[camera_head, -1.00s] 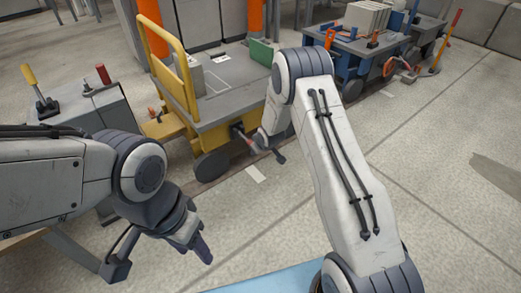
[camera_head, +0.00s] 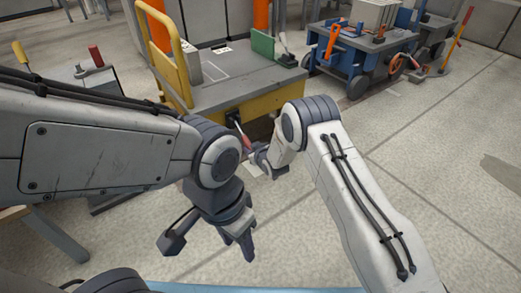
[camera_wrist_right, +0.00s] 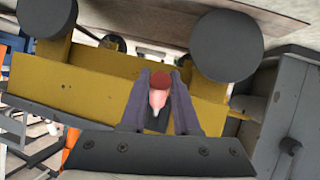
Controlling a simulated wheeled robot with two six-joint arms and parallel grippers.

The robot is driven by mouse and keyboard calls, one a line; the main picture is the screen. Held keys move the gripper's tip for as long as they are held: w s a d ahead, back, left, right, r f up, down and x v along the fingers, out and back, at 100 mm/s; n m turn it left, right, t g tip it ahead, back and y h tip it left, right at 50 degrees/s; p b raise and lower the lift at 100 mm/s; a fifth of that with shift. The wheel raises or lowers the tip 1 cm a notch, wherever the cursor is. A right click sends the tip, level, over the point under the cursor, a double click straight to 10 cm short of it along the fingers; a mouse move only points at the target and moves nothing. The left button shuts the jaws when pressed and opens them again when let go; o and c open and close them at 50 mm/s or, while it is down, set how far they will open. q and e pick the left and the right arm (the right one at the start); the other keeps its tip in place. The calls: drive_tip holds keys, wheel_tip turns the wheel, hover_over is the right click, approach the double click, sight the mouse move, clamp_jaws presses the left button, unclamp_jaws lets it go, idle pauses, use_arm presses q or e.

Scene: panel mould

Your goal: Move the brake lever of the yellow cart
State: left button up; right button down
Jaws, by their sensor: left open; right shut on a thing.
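The yellow cart (camera_head: 211,92) stands at the upper middle of the head view, with a grey deck and a yellow push handle (camera_head: 166,52) at its left end. Its brake lever, with a red grip (camera_head: 244,137), sticks out from the near side. My right gripper (camera_head: 254,152) is at that lever. The right wrist view shows its two fingers shut around the red and pink grip (camera_wrist_right: 158,94), with the cart's yellow frame (camera_wrist_right: 95,84) behind. My left gripper (camera_head: 240,243) hangs open and empty over the floor, below and apart from the cart.
A blue cart (camera_head: 350,55) with boxes and tools stands at the back right. A green block (camera_head: 262,45) sits on the yellow cart's deck. A grey cabinet (camera_head: 88,80) with a red-topped control is on the left.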

drive_tip(key=shift+s+a+f, duration=0.1)
drive_tip(key=shift+a, duration=0.1)
drive_tip(key=c, duration=0.7)
unclamp_jaws()
drive_tip(key=shift+o, duration=0.2)
drive_tip(key=shift+d, duration=0.1)
drive_tip(key=shift+s+d+r+p, duration=0.1)
drive_tip(key=shift+s+r+p, duration=0.1)
drive_tip(key=shift+r+p, duration=0.2)
drive_tip(key=p+v, duration=0.6)
drive_tip(key=v, duration=0.3)
drive_tip(key=shift+s+d, duration=0.15)
drive_tip(key=shift+s, duration=0.15)
